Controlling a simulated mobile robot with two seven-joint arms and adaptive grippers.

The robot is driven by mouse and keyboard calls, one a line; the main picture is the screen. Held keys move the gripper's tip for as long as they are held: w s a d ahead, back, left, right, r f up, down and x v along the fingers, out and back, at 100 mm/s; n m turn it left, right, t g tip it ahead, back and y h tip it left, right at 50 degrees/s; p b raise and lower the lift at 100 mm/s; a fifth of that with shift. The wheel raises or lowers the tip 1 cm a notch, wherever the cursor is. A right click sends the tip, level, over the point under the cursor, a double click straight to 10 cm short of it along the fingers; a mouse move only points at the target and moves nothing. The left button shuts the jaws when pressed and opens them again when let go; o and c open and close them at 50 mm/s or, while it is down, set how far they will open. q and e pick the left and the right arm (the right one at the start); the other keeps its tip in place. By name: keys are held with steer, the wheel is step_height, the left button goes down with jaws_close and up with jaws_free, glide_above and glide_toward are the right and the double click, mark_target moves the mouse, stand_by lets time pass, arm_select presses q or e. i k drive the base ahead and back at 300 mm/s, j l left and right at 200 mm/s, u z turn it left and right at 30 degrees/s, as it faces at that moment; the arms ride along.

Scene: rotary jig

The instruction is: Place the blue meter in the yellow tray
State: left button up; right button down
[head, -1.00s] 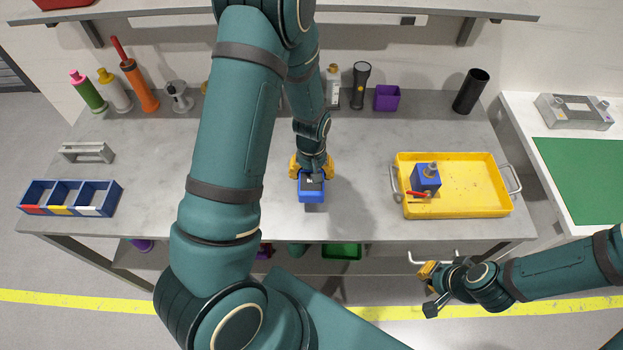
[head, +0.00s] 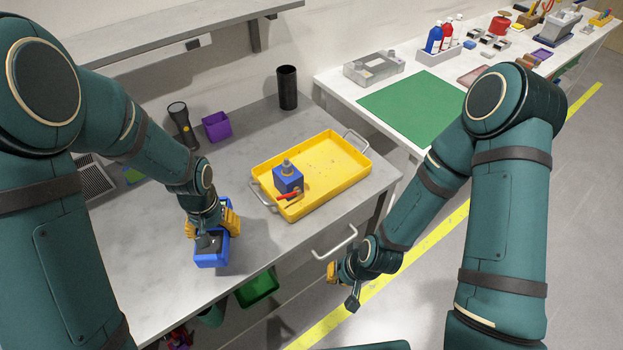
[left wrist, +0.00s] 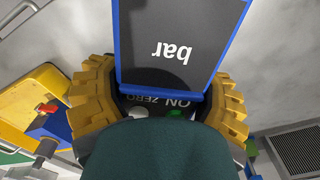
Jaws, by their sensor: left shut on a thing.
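The blue meter (head: 211,253), with a dark face, is held in my left gripper (head: 212,226), left of the yellow tray. In the left wrist view the meter (left wrist: 178,50) sits between the yellow fingers, its display reading "bar" and its buttons marked "ON" and "ZERO". I cannot tell whether it touches the table. The yellow tray (head: 346,172) has metal handles and lies near the table's right end. My right gripper (head: 338,273) hangs beyond the table's front edge, away from the meter; its jaw opening is unclear.
A blue block with a grey fitting and red lever (head: 287,178) occupies the tray's left part; the rest is bare. A purple bin (head: 216,126), a flashlight (head: 182,124) and a black cylinder (head: 287,87) stand behind. A white bench with a green mat (head: 412,108) is to the right.

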mark_target(324, 169)
steer(key=k+l+u, duration=0.1)
steer(key=l, duration=0.25)
steer(key=k+l+u, duration=0.1)
steer(key=l, duration=0.25)
steer(key=i+l+u, duration=0.1)
steer(key=l, duration=0.75)
steer(key=i+l+u, duration=0.2)
steer(key=i+l, duration=0.4)
steer(key=i, duration=0.1)
